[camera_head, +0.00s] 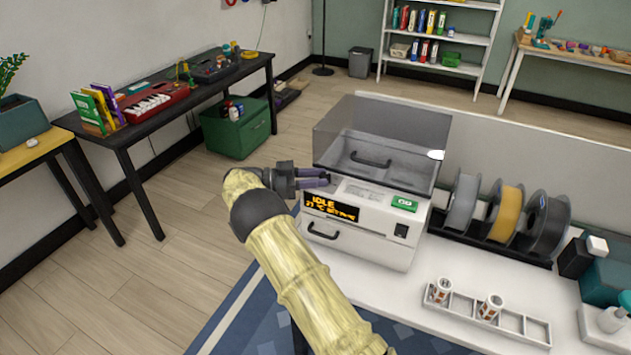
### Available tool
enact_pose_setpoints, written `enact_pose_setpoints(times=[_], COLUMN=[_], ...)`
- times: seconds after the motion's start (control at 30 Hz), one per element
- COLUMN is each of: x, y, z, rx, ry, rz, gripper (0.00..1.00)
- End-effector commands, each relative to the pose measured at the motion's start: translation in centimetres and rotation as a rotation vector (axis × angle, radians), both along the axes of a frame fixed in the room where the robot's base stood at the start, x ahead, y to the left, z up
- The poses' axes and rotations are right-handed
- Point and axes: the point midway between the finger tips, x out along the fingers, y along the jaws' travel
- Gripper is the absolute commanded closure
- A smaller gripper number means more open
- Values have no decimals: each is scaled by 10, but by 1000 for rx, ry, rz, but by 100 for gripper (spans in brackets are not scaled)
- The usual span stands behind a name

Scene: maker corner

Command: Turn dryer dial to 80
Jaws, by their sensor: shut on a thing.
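The dryer (378,232) is a white box with a smoky see-through cover (375,140) on its top. Its display (332,208) reads IDLE in orange, with a smaller line below that I cannot read surely. A green button (404,203) sits to the right on the sloped panel. My gripper (318,178) reaches in from the left, its fingers at the panel's upper left, just above the display. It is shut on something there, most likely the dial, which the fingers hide. I cannot read any dial mark.
Filament spools (507,212) stand in a rack right of the dryer. A tray (487,315) with small cylinders lies on the white bench in front. A low partition (520,155) runs behind. Open floor (190,225) lies to the left, beside a black desk (160,115).

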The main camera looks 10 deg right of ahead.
Motion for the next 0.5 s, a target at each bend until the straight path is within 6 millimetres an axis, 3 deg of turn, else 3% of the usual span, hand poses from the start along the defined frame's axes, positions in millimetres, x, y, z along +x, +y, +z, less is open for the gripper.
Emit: enact_pose_setpoints(times=[0.5], x=[4], y=[-1], z=[-2], rx=[-3], ry=[-2], rz=[-154], gripper=[92])
